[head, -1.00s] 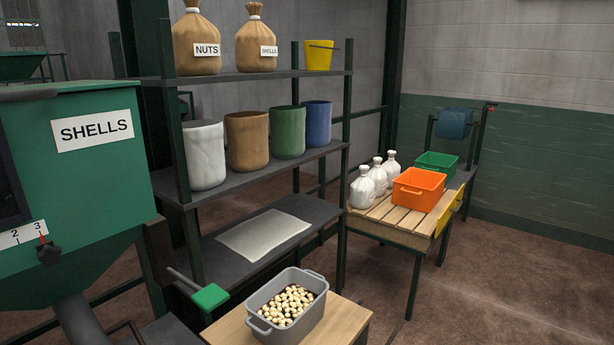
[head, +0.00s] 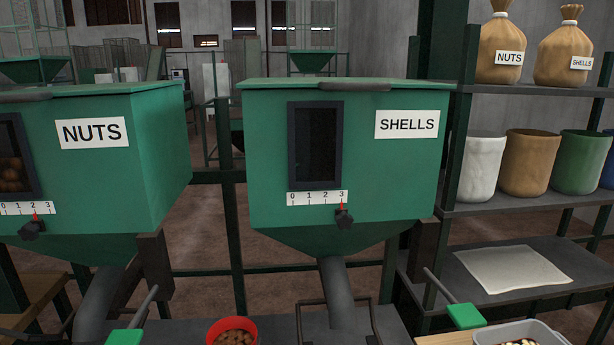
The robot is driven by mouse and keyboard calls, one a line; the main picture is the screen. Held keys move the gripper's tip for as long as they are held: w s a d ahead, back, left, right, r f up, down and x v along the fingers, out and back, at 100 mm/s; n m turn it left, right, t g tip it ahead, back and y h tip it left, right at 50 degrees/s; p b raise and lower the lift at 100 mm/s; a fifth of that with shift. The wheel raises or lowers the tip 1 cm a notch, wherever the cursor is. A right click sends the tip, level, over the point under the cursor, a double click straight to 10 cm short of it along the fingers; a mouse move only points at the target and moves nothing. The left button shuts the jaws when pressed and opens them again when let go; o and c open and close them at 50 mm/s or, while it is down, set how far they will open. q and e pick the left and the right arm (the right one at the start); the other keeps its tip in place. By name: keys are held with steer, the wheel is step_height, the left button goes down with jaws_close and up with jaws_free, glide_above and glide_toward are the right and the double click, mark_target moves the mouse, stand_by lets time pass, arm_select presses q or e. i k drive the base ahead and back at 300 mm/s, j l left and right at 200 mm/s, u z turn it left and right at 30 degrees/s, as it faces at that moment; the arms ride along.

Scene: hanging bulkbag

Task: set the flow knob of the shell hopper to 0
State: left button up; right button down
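The shell hopper (head: 270,160) is a green box labelled SHELLS, in the middle of the head view. Its black flow knob (head: 344,218) sits on the front, below a white scale (head: 318,197) marked 0 to 3. The knob's red pointer stands at 3, the right end of the scale. The hopper's dark window (head: 315,145) shows no contents that I can make out. A grey spout (head: 337,290) runs down from the hopper.
A red bowl (head: 231,325) with brown contents stands at the lower middle. A shelf (head: 520,205) with bins and sacks is at the right.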

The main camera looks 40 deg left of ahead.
mark_target(344, 221)
steer(key=j+u, duration=0.1)
steer(key=u, duration=0.35)
steer(key=j+u, duration=0.15)
steer(key=u, duration=0.3)
steer(key=k, duration=0.05)
